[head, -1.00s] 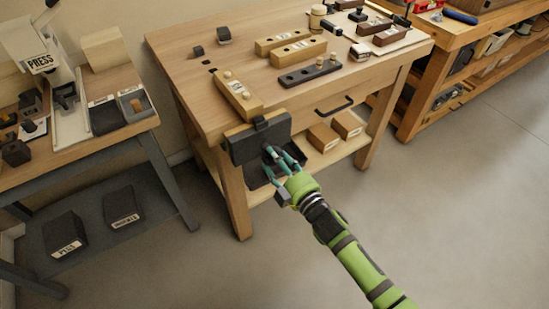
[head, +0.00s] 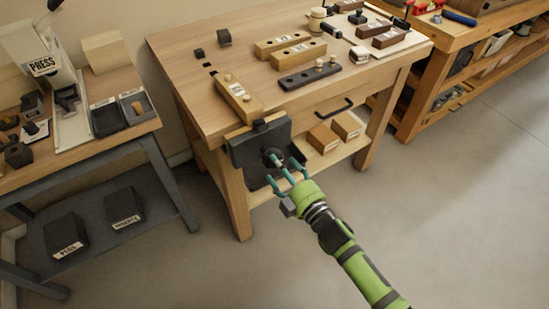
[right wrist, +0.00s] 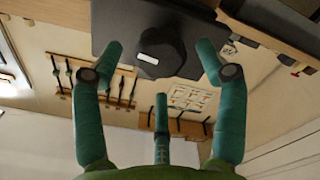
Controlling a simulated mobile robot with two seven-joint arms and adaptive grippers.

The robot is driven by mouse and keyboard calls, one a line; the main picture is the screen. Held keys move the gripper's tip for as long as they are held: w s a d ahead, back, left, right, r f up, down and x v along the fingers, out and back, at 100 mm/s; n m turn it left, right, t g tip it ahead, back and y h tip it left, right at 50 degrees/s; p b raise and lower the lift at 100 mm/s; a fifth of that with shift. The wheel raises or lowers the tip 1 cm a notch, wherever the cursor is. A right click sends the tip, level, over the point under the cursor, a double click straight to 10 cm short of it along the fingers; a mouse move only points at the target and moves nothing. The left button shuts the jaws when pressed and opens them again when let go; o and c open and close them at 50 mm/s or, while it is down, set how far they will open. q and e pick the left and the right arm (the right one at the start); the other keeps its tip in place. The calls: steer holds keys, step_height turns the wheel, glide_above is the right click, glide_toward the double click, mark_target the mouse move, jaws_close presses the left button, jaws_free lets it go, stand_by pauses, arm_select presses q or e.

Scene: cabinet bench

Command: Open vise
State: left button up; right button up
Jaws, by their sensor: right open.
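The vise is a dark front jaw (head: 246,156) on the near left corner of the wooden workbench. A round dark hub (head: 273,155) sticks out of its face and also shows in the right wrist view (right wrist: 165,50), with a small pale patch on it. I cannot tell how wide the gap behind the jaw is. My right gripper (head: 286,170) is open and empty just in front of the hub. In the right wrist view its teal fingers (right wrist: 161,75) are spread to both sides of and below the hub, apparently clear of it. My left gripper is out of view.
The workbench top (head: 225,90) holds labelled wooden blocks (head: 298,53) and a dark block (head: 310,74). A drawer handle (head: 334,107) lies right of the vise. A press table (head: 110,142) stands to the left. The floor in front is clear.

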arm_select(q)
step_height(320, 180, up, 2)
steer(key=shift+p, duration=0.85)
arm_select(e)
steer(key=v, duration=0.5)
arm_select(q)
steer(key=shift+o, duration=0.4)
